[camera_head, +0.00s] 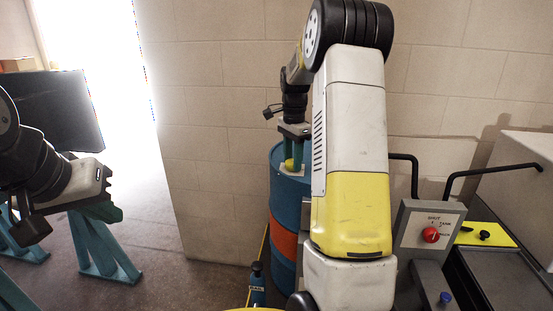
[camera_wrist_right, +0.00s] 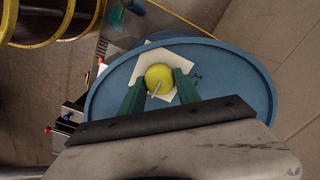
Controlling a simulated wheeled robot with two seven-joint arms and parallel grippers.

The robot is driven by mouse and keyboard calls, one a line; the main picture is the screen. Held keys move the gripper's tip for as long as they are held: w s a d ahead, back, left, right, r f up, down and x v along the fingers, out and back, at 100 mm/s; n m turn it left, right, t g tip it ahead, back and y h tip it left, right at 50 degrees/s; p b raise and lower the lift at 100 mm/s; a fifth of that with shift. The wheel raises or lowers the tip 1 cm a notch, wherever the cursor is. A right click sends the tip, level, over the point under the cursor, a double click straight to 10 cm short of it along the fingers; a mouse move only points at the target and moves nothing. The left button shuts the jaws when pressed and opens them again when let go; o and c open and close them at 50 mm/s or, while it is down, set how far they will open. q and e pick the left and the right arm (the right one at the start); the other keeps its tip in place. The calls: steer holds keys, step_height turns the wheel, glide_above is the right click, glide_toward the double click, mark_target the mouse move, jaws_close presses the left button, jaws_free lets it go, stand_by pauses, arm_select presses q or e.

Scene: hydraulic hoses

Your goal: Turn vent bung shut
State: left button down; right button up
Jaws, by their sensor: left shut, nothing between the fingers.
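The vent bung is a round yellow knob with a pale pin (camera_wrist_right: 159,77), on a white patch on top of a blue drum (camera_wrist_right: 245,80). In the head view the bung (camera_head: 289,165) shows low between the fingers of my right gripper (camera_head: 296,150), on the drum's top. In the wrist view the green fingers of my right gripper (camera_wrist_right: 161,84) stand close on both sides of the bung; whether they press on it I cannot tell. My left gripper (camera_head: 112,212) is at the far left, shut and empty, away from the drum.
A control box with a red knob (camera_head: 431,235) stands right of my right arm, beside a dark-topped unit with a yellow plate (camera_head: 487,234). Black pipes run by the wall. Green trestle legs (camera_head: 100,250) stand at left. A dark blue bottle (camera_head: 257,285) is in front of the drum.

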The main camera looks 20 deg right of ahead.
jaws_close()
steer(key=shift+n, duration=0.4)
steer(key=n, duration=0.8)
steer(key=shift+w, duration=0.1)
steer(key=n, duration=0.4)
steer(key=shift+n, duration=0.4)
steer(key=n, duration=0.4)
steer(key=shift+a, duration=0.1)
steer(key=shift+n, duration=0.3)
